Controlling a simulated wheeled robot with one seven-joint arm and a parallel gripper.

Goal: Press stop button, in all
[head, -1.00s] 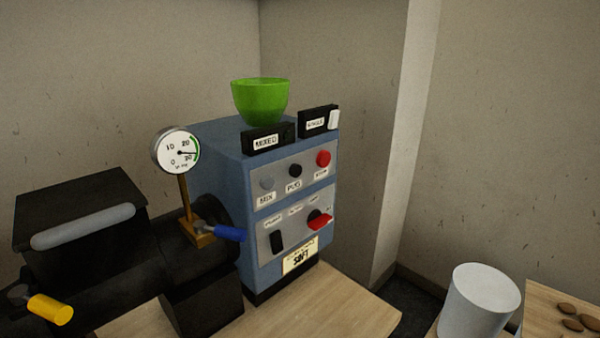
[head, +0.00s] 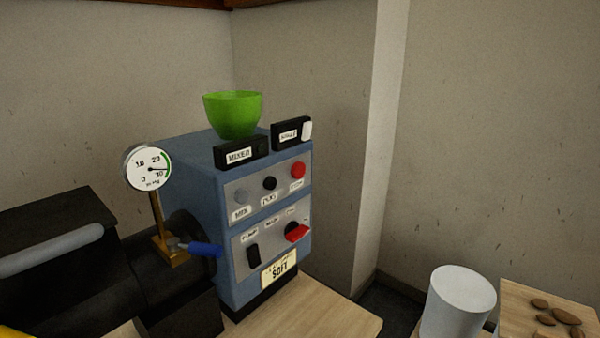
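The red stop button (head: 298,170) is the rightmost of three round buttons on the upper grey panel of the blue control box (head: 190,160). A black button (head: 269,183) is in the middle and a grey button (head: 240,196) is at the left. The small label under the red button is blurred. My gripper is not in view, and nothing touches the red button.
A green bowl (head: 232,115) stands on the box behind two black labelled blocks. A dial gauge (head: 148,167) and blue-handled valve (head: 205,249) stand left of it. A white cylinder (head: 460,300) stands at lower right. The floor between is open.

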